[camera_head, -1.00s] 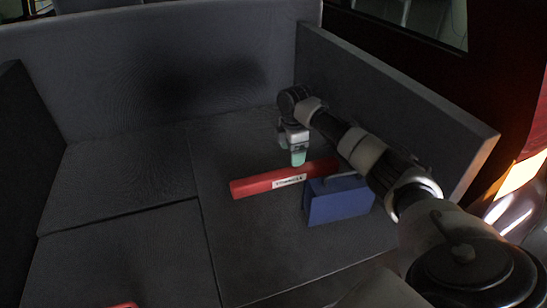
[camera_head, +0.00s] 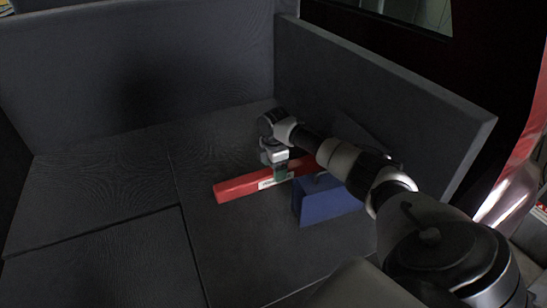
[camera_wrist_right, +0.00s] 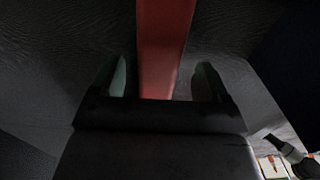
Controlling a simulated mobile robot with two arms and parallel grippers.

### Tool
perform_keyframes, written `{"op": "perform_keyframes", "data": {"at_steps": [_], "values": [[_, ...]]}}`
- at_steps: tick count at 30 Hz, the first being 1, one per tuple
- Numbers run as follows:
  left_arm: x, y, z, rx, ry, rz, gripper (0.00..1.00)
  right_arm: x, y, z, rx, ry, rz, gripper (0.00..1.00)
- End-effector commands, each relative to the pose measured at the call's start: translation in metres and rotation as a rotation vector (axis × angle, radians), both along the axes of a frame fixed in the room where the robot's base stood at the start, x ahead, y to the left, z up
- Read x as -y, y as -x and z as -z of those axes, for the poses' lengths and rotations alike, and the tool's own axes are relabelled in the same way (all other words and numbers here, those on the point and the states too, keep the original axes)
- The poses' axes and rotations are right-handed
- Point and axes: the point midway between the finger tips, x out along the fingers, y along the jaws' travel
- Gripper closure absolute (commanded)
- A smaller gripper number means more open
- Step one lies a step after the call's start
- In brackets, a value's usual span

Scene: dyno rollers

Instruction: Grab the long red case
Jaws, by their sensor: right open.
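The long red case (camera_head: 240,187) lies flat on the dark padded surface, with a pale label on its side partly hidden by my gripper. My right gripper (camera_head: 279,172) is at the middle of the case, pointing down. In the right wrist view the gripper (camera_wrist_right: 160,82) is open, and the red case (camera_wrist_right: 165,45) runs between its two green-tipped fingers with a gap on each side. The case's far right end is partly hidden behind my right arm. My left gripper is not in view.
A blue box (camera_head: 326,200) stands close beside the case, under my right forearm. A dark padded side wall (camera_head: 390,85) rises on the right and a back wall (camera_head: 140,70) behind. The surface to the left is clear.

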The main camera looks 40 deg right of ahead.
Motion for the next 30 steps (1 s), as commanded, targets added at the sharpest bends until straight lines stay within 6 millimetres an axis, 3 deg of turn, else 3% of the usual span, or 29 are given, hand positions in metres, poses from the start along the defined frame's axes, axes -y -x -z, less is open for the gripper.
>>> {"op": "perform_keyframes", "data": {"at_steps": [3, 11, 15, 25, 30], "values": [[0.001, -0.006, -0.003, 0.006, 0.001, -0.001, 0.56, -0.001, 0.000, 0.014, -0.001, -0.001, -0.001, 0.23], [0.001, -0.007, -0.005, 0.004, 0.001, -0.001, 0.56, -0.001, 0.000, 0.017, 0.000, -0.001, -0.001, 0.23], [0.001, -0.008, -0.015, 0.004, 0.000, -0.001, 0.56, -0.001, 0.000, 0.017, 0.001, -0.001, -0.001, 0.42], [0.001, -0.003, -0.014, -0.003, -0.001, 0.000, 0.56, 0.000, 0.000, 0.016, 0.001, 0.000, -0.001, 0.92], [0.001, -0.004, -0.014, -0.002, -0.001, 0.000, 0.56, 0.000, -0.001, 0.015, 0.003, 0.000, 0.000, 0.92]]}}
